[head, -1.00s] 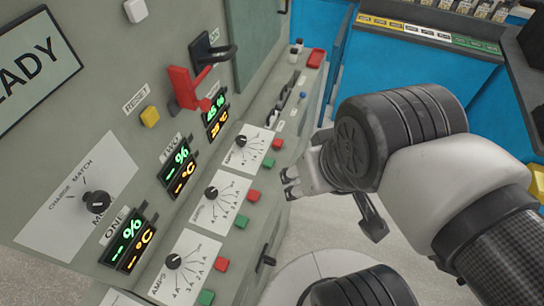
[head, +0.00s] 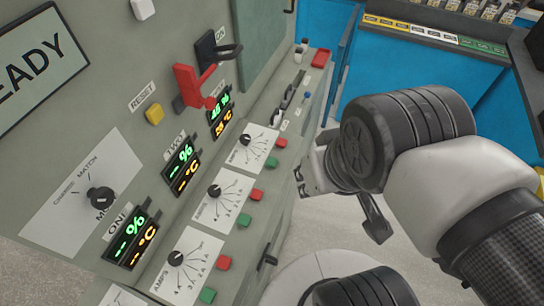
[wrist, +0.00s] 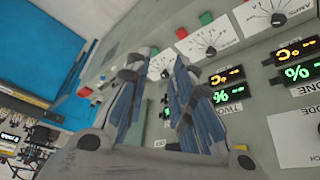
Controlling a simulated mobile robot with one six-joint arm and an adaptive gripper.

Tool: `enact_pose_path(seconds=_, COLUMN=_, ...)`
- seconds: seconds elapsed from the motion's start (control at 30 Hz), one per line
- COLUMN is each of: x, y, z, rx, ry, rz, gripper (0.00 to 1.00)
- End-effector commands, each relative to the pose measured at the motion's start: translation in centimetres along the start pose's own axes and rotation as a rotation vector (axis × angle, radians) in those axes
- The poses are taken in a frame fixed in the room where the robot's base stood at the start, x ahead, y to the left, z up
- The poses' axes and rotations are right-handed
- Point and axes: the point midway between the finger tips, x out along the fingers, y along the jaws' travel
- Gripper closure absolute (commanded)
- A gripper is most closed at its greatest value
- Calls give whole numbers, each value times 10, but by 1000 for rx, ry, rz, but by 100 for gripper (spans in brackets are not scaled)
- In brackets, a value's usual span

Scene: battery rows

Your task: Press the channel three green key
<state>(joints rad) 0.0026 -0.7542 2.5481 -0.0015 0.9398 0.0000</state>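The channel three green key (head: 271,161) sits on the sloped panel beside the farthest dial plate, just below that plate's red key (head: 281,143). It looks unobstructed in the head view. My gripper (head: 301,181) is to the right of the key, apart from the panel, with its fingertips facing it. In the wrist view my gripper (wrist: 163,60) shows a narrow gap between its two fingers, with nothing held. The fingertips overlap the area around the channel three dial plate (wrist: 160,66) there, so its keys are mostly hidden.
The channel two green key (head: 243,220) and channel one green key (head: 208,295) lie nearer along the same panel. A red lever (head: 196,86) juts from the cabinet above. A black handle (head: 266,257) sticks out of the front.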

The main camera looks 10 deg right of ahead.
Motion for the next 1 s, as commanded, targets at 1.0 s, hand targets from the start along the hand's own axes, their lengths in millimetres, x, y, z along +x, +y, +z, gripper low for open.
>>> enact_pose_path(seconds=1.0, x=0, y=0, z=0, rx=0, ry=0, rz=0, gripper=100)
